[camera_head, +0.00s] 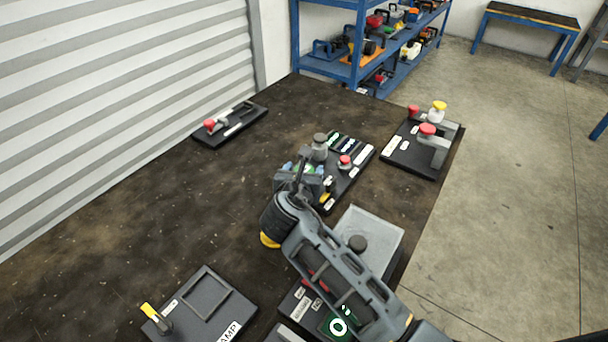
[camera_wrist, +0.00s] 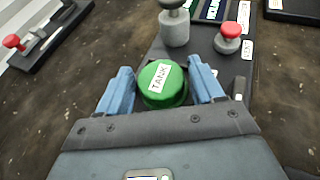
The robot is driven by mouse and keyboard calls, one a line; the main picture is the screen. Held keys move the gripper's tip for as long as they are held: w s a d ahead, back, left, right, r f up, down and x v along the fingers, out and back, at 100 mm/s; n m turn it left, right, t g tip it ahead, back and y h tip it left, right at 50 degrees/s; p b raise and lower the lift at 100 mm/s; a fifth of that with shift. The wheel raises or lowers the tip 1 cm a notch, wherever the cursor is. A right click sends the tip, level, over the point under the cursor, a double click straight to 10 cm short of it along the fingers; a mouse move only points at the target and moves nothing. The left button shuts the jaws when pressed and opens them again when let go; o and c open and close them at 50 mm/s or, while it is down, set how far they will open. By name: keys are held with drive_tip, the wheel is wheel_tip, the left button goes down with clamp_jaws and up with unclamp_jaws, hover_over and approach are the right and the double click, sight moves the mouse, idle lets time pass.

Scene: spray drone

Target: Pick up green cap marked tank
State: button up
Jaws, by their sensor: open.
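A round green cap (camera_wrist: 165,95) with a white label reading TANK shows in the wrist view, on the near end of a black panel. My gripper (camera_wrist: 163,88) is open, with its blue fingers on the left and right sides of the cap. I cannot tell whether the fingers touch it. In the head view my gripper (camera_head: 305,180) is over the near end of the same black panel (camera_head: 352,178), and the cap is mostly hidden behind it.
A grey knob (camera_wrist: 174,28) stands just beyond the cap, and a red-topped button (camera_wrist: 229,38) is to its right. Other panels lie around: one with a red knob (camera_head: 210,124) and one with red and yellow knobs (camera_head: 428,130).

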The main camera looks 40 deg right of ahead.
drive_tip(key=c, duration=0.8)
drive_tip(key=shift+r, duration=0.1)
drive_tip(key=shift+c, duration=0.2)
